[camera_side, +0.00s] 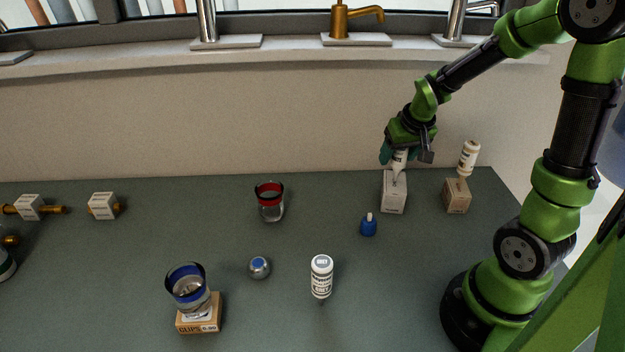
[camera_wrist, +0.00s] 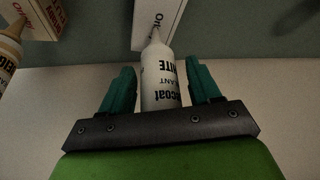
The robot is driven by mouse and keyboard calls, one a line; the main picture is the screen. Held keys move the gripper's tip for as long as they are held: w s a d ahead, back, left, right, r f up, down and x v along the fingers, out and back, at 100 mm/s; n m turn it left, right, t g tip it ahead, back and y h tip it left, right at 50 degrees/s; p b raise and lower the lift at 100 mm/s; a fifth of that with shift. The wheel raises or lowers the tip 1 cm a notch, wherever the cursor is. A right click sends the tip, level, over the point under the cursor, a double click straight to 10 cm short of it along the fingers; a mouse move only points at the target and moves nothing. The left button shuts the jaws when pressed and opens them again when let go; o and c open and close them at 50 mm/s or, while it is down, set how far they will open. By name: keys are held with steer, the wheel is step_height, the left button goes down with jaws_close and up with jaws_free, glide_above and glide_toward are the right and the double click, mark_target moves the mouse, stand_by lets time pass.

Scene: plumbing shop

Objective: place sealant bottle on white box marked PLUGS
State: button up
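A white sealant bottle (camera_wrist: 160,75) is between the fingers of my gripper (camera_side: 399,156), nozzle down over a white box (camera_side: 394,194). In the wrist view the two teal fingers of my gripper (camera_wrist: 161,85) stand either side of the bottle, with a narrow gap on each side. The bottle also shows in the side view (camera_side: 399,163), partly hidden by the gripper. Its nozzle meets the top of the white box in the picture; contact is hard to confirm. The box also shows in the wrist view (camera_wrist: 146,30); its lettering is only partly visible.
A cream-labelled bottle (camera_side: 468,158) stands nozzle down on a brown box (camera_side: 457,196) just to the right. A small blue item (camera_side: 369,226) lies in front.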

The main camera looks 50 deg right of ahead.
steer(key=shift+r, duration=0.15)
steer(key=shift+r, duration=0.35)
steer(key=v, duration=1.1)
steer(key=s+a+n+t+y, duration=0.1)
steer(key=a, duration=0.5)
steer(key=s+a+r+n+t+y, duration=0.1)
steer(key=s+a+y, duration=0.1)
steer(key=a, duration=0.4)
steer(key=s+a+r+t+y, duration=0.1)
steer(key=a, duration=0.5)
steer(key=shift+s+a+n+t, duration=0.15)
steer(key=shift+s+n+t, duration=0.15)
steer(key=shift+n, duration=0.1)
